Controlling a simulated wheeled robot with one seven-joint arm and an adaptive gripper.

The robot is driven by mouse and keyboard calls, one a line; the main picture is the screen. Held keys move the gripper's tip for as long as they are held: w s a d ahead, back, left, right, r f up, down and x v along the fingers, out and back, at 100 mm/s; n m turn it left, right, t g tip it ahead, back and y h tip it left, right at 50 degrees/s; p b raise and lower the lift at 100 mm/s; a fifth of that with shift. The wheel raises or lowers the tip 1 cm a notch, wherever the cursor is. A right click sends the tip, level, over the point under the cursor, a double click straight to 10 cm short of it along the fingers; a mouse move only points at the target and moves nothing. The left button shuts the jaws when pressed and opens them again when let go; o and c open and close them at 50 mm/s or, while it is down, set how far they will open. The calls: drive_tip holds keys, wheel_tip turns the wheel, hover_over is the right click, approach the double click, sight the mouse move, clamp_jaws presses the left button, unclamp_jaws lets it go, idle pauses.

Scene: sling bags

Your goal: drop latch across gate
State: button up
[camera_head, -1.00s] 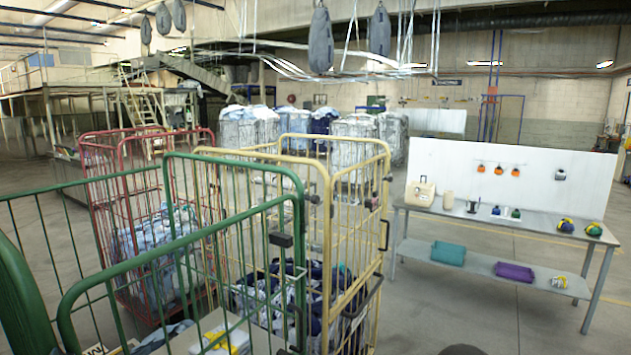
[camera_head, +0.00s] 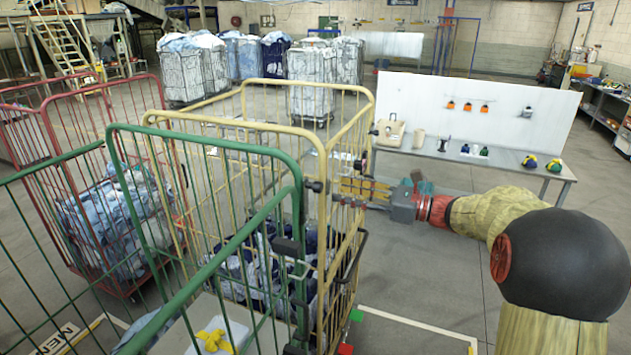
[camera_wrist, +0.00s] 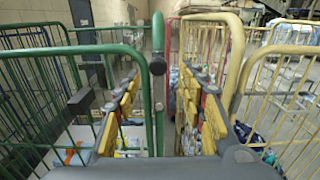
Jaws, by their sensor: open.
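The green cage trolley (camera_head: 205,277) stands in front with its barred green gate panel (camera_head: 128,160). My gripper (camera_head: 342,190) is open, pointing left at the yellow cage's near right corner. In the wrist view its yellow-padded fingers (camera_wrist: 160,82) are spread, with the green post showing between them. I cannot tell whether they touch any bar.
A yellow cage (camera_head: 262,84) with dark blue laundry stands close beside the green one. A red cage (camera_head: 68,93) is to the left. A workbench with a white backboard (camera_head: 470,115) stands behind my arm. Floor is open at right.

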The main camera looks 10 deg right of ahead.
sight(322, 187)
drive_tip(key=p+x, duration=0.1)
drive_tip(key=x, duration=0.6)
drive_tip(key=shift+w+a, duration=0.1)
drive_tip(key=shift+a, duration=0.2)
drive_tip(key=shift+c, duration=1)
drive_tip(key=c, duration=0.7)
clamp_jaws()
